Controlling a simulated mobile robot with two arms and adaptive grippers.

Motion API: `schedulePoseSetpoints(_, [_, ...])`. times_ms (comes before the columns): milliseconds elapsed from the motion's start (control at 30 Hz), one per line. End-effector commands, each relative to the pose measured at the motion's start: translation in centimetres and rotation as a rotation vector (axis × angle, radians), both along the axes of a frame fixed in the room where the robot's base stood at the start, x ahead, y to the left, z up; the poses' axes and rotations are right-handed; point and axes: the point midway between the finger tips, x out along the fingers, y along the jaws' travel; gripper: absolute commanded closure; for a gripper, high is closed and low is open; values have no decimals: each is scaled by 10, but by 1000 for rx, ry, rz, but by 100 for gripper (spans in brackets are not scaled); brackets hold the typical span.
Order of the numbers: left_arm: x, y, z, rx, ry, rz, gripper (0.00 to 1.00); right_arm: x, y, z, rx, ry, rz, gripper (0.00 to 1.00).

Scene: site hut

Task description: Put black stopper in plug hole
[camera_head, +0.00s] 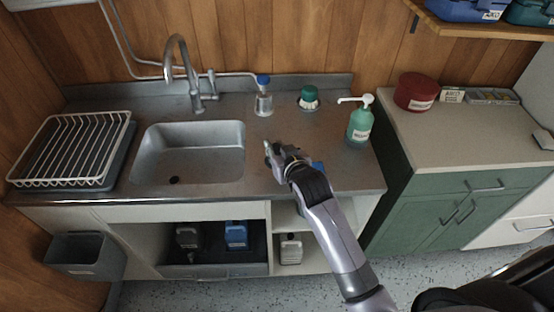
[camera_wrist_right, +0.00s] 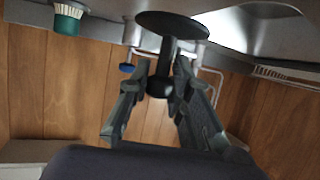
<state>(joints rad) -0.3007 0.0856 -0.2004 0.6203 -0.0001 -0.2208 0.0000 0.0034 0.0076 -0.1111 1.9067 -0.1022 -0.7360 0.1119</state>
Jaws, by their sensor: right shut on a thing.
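My right gripper (camera_head: 270,152) is over the counter just right of the sink (camera_head: 225,160). In the right wrist view the gripper (camera_wrist_right: 158,85) is shut on the black stopper (camera_wrist_right: 172,24), holding it by its knobbed stem, with the wide disc beyond the fingertips. The stopper cannot be made out in the head view. The plug hole (camera_head: 174,180) is a small dark round spot on the sink's floor, left of and apart from the gripper. The sink looks empty. My left gripper is not in view.
The tap (camera_head: 185,75) stands behind the sink, the dish rack (camera_head: 72,150) to its left. A blue-capped bottle (camera_head: 264,102), green-topped brush (camera_head: 308,98) and soap dispenser (camera_head: 360,124) stand on the right. A blue item (camera_head: 319,166) is partly hidden by my arm.

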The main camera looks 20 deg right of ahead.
Motion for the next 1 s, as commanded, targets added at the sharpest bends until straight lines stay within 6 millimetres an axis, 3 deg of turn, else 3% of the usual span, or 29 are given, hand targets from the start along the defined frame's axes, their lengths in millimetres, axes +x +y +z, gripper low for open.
schedulePoseSetpoints(133, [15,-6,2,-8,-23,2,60,0,0,-12,1,-1,0,100])
schedulePoseSetpoints(433, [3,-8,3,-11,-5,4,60,0,0,-51,1,0,-1,100])
schedulePoseSetpoints(867, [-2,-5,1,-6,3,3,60,0,0,-58,1,-1,0,100])
schedulePoseSetpoints(900, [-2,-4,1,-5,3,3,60,0,0,-58,1,-1,0,79])
schedulePoseSetpoints(1000, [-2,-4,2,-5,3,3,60,0,0,-58,1,0,0,72])
